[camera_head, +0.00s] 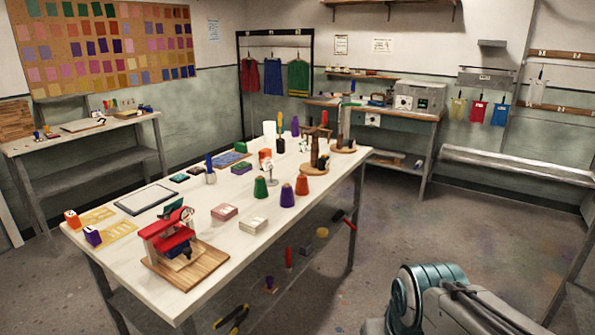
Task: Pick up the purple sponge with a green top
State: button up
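A small block with a green top and purple sides (241,168), which looks like the sponge, lies on the white worktable. It sits right of a blue-handled tool in a small holder (210,174) and left of an orange-red object (265,158). It looks upright with the green face up and seems unobstructed. Part of my arm shows at the bottom right, well apart from the table. My gripper does not show, so its state is hidden.
The long worktable (210,270) also bears green, purple and orange cones (287,195), a red press on a wooden base (187,268), pale blocks (253,224) and wooden stands (314,169). Tools lie on its lower shelf. The floor (440,220) to the right is clear.

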aim_at(239, 169)
jog(key=z, duration=0.7)
jog(key=i, duration=2.15)
jog(key=u, duration=0.7)
jog(key=i, duration=0.9)
jog(key=u, duration=1.55)
jog(key=i, duration=0.5)
jog(key=u, duration=0.35)
